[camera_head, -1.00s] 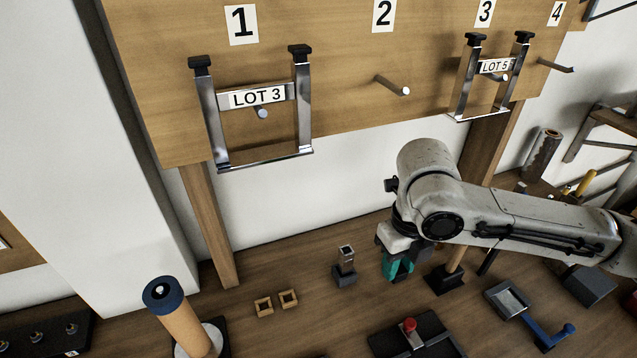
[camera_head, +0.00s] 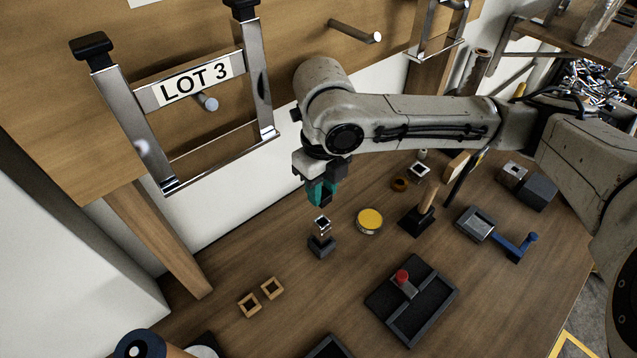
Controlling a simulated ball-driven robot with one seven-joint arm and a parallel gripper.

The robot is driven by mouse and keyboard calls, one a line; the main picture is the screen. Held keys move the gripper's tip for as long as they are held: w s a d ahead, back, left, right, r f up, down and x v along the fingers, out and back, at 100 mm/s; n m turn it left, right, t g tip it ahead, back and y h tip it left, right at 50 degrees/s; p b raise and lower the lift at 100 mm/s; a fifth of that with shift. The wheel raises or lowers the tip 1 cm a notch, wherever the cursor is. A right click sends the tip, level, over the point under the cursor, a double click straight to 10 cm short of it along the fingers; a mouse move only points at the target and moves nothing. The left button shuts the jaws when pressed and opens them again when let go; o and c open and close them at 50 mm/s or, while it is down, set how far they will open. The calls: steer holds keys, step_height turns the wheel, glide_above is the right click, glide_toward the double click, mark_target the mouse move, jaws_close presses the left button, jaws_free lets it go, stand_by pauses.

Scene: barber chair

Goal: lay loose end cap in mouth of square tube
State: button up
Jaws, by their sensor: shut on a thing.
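The square tube (camera_head: 322,228) is a short shiny metal piece standing upright in a dark block (camera_head: 321,247), its open mouth facing up. My gripper (camera_head: 321,200), with teal fingers, points down just above the tube mouth in the picture, with a gap between them. It is shut on a small dark thing, which I take to be the loose end cap; the fingers mostly hide it, so its shape and tilt cannot be told.
A yellow-topped round tin (camera_head: 369,221) and a wooden post on a black base (camera_head: 417,221) stand right of the tube. A black tray (camera_head: 412,303) is in front. The LOT 3 frame (camera_head: 196,85) hangs above left.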

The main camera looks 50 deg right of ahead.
mark_target(322, 208)
steer(key=shift+f+b, duration=2.5)
steer(key=shift+f, duration=0.75)
steer(key=o, duration=1.1)
step_height(322, 208, up, 8)
steer(key=shift+f, duration=0.25)
